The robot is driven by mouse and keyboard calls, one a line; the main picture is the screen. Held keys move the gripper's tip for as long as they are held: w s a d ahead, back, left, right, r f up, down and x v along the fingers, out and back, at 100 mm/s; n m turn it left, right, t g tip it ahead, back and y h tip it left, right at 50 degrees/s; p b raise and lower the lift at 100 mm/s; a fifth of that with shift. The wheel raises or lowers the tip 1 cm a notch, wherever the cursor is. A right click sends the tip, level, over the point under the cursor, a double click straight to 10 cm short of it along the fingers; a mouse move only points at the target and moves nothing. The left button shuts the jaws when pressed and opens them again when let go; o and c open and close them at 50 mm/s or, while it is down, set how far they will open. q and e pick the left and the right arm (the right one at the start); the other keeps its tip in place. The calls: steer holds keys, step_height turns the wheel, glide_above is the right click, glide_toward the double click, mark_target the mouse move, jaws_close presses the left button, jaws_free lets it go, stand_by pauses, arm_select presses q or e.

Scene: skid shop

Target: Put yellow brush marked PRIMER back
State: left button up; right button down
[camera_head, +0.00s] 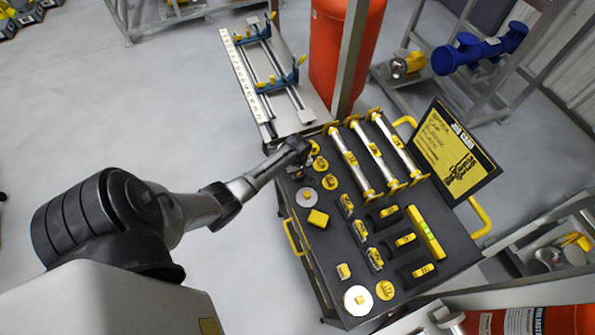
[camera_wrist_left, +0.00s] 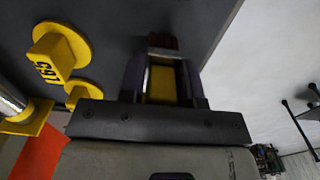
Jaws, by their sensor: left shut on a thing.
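My left gripper (camera_head: 297,168) is at the far left corner of the dark cart top, low over it. In the left wrist view the gripper (camera_wrist_left: 165,75) is shut on a yellow block (camera_wrist_left: 162,86), which I take to be the yellow brush. A dark red part (camera_wrist_left: 162,41) shows just beyond it. No PRIMER marking is readable, and the arm hides the held thing in the head view. I cannot tell whether it touches the cart top. My right gripper is not in view.
Yellow round-based pieces sit beside the gripper, one marked C91S (camera_wrist_left: 52,58). The cart top (camera_head: 330,255) holds silver discs, a yellow block (camera_head: 318,218), several black-and-yellow tools and long silver bars (camera_head: 347,160). A job card board (camera_head: 455,155) stands at the right edge.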

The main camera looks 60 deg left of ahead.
arm_select(q)
steer(key=shift+f, duration=0.1)
steer(key=shift+f, duration=0.15)
steer(key=o, duration=0.9)
steer(key=shift+c, duration=0.2)
step_height(320, 180, up, 12)
steer(key=shift+p, duration=1)
steer(key=s+d+r+m+t, duration=0.1)
steer(key=s+d+r+m, duration=0.3)
steer(key=s+d+m, duration=0.5)
steer(key=s+d+r+m+t, duration=0.2)
steer(key=s+d+r+m, duration=0.3)
steer(key=d, duration=1.2)
steer(key=s+m, duration=0.4)
steer(key=s, duration=0.1)
steer(key=shift+s+m+t, duration=0.25)
steer(key=shift+m+t, duration=0.05)
steer(key=shift+m, duration=0.1)
